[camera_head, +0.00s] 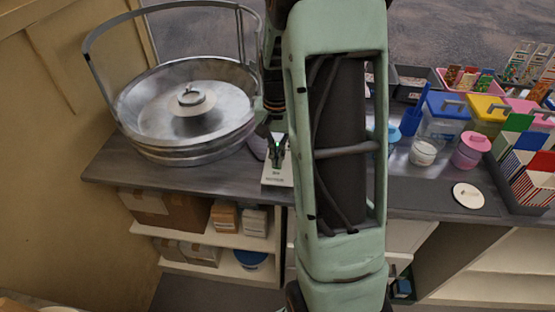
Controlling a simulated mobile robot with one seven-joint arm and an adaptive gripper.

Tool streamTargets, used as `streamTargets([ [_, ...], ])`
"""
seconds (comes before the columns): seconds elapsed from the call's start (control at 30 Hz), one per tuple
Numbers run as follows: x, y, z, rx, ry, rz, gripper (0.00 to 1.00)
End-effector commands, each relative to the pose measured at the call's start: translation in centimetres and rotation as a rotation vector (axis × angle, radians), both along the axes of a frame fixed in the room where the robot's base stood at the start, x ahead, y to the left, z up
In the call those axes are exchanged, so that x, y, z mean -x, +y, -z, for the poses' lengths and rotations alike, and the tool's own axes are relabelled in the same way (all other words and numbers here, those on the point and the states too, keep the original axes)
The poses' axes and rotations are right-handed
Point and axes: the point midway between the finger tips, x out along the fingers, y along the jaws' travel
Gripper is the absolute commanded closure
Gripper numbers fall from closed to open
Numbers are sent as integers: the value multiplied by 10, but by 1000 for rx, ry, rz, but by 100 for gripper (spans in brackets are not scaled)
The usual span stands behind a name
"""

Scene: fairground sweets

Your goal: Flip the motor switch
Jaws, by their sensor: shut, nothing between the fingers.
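A small white control box (276,178) stands on the counter, just right of the round metal candy-floss bowl (180,108). Dark markings show on its front edge, too small to read. My gripper (277,158) is a small dark shape over the box, with a green light near it. It is shut and empty. I cannot tell whether its tips touch the box. The motor switch itself cannot be made out; the gripper and my arm cover part of the box, so the switch's position is not visible.
My green arm fills the middle of the view. To the right on the grey counter (430,190) are a blue-lidded tub (442,115), a yellow-lidded tub (487,112), a pink-lidded jar (470,150), a white disc (468,196) and striped bags (535,180). Cardboard boxes (168,209) sit on shelves below.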

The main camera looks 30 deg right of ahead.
Motion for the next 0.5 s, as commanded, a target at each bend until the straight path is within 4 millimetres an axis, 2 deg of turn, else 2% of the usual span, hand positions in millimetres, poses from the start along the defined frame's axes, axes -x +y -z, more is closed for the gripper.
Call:
streamTargets([
  [0.1,-1,0,-13,0,-2,0,100],
  [0.5,-1,0,-46,1,-3,-1,100],
])
